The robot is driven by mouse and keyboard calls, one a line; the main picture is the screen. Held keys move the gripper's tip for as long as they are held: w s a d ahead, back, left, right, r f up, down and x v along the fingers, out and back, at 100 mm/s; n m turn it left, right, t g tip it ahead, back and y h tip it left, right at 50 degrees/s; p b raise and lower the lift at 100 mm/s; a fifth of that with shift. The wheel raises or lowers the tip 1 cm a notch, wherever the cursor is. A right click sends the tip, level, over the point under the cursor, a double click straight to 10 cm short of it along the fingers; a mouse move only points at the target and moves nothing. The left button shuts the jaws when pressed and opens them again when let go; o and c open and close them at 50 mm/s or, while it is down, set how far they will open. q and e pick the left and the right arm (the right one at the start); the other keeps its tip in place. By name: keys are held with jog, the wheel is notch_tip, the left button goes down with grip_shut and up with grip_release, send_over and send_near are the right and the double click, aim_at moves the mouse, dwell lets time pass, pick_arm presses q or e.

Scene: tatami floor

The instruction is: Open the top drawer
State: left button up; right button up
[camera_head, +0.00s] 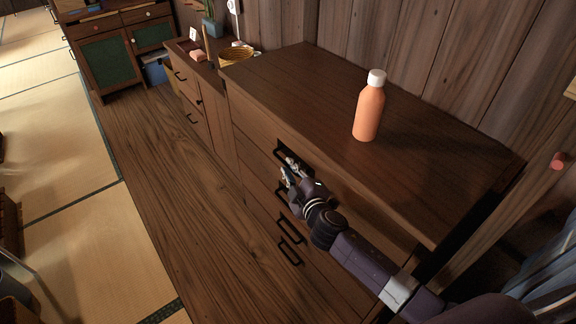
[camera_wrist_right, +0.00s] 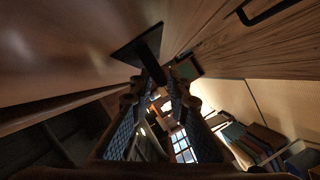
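The dresser (camera_head: 340,120) has a dark wood top and several drawers with black handles. The top drawer's black handle (camera_head: 293,161) is near the upper edge of the front. The drawer looks closed. My right gripper (camera_head: 289,174) is right at this handle and partly covers it. In the right wrist view the handle (camera_wrist_right: 146,50) reaches down toward the gap between my two textured fingers (camera_wrist_right: 157,92). The fingers are apart, and I see space between them; contact with the handle is not clear. My left gripper is in neither view.
An orange bottle with a white cap (camera_head: 369,107) stands on the dresser top. A lower cabinet (camera_head: 195,105) with a basket (camera_head: 237,55) is beyond it. Lower drawer handles (camera_head: 290,230) are below my right arm. The wooden floor (camera_head: 185,210) in front is clear.

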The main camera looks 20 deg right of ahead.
jog(key=shift+x, duration=0.9)
grip_shut()
